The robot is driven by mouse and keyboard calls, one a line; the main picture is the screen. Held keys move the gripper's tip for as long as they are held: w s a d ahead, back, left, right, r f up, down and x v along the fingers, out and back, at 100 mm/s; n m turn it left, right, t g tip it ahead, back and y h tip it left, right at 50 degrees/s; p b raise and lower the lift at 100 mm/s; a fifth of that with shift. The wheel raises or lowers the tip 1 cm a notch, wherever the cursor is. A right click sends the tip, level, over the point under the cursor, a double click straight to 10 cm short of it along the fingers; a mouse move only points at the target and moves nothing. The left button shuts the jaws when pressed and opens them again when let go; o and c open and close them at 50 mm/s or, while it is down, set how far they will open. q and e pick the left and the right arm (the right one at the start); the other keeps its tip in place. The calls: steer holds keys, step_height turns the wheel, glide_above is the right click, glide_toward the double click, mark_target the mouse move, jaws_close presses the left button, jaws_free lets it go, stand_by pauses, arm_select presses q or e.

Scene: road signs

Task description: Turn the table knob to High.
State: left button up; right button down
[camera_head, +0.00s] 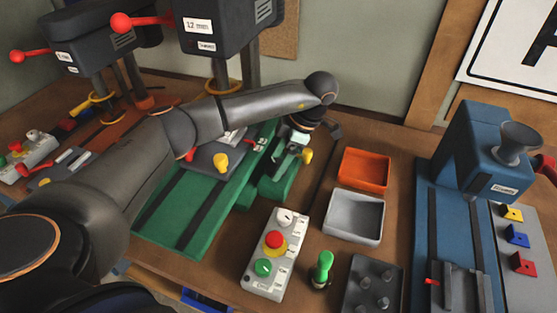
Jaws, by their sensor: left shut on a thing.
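My left arm reaches across from the left, and its gripper (296,147) points down at the green vise-like block (275,183) beside the drill press. The gripper looks shut on a yellow knob (307,156), which shows at the right of its fingers; the grip itself is partly hidden. Another yellow knob (221,162) stands on the drill press's grey table, left of the gripper and apart from it. A white control box (262,282) in front has a white dial, a red button and a green knob. No High mark is readable. My right gripper is not in view.
The drill press (222,22) with a red handle stands behind my arm. An orange tray (364,169), a grey tray (354,217), a green-handled tool (322,268) and a dark pegged block (372,290) stand right of the control box. A blue machine (484,150) stands further right.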

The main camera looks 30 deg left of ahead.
arm_select(q)
steer(key=shift+m+t, duration=0.4)
steer(key=shift+m, duration=0.5)
steer(key=m+t+b, duration=0.1)
steer(key=m, duration=0.2)
steer(key=shift+s+f+m+y+b, duration=0.1)
steer(key=shift+m+y+b, duration=0.2)
steer(key=shift+y+b, duration=0.1)
steer(key=shift+s+d+m+t+b, duration=0.1)
steer(key=shift+m+t+b, duration=0.4)
steer(key=shift+m, duration=0.65)
steer(key=shift+s+m+t+b, duration=0.1)
steer(key=shift+m+t+b, duration=0.4)
steer(key=shift+m, duration=0.65)
steer(key=shift+m+t+h+b, duration=0.5)
steer(key=shift+m+b, duration=0.45)
steer(key=shift+m, duration=0.75)
steer(key=shift+s+m+t+b, duration=0.1)
steer(key=shift+m+t+b, duration=0.3)
steer(key=shift+m+b, duration=0.45)
steer(key=shift+a+m+t+h+b, duration=0.1)
steer(key=shift+m+t+h+b, duration=0.35)
steer(key=shift+m, duration=0.9)
steer(key=shift+a+m+t+h+b, duration=0.15)
steer(key=shift+m+h+b, duration=0.45)
steer(key=shift+m, duration=0.7)
steer(key=o, duration=1.3)
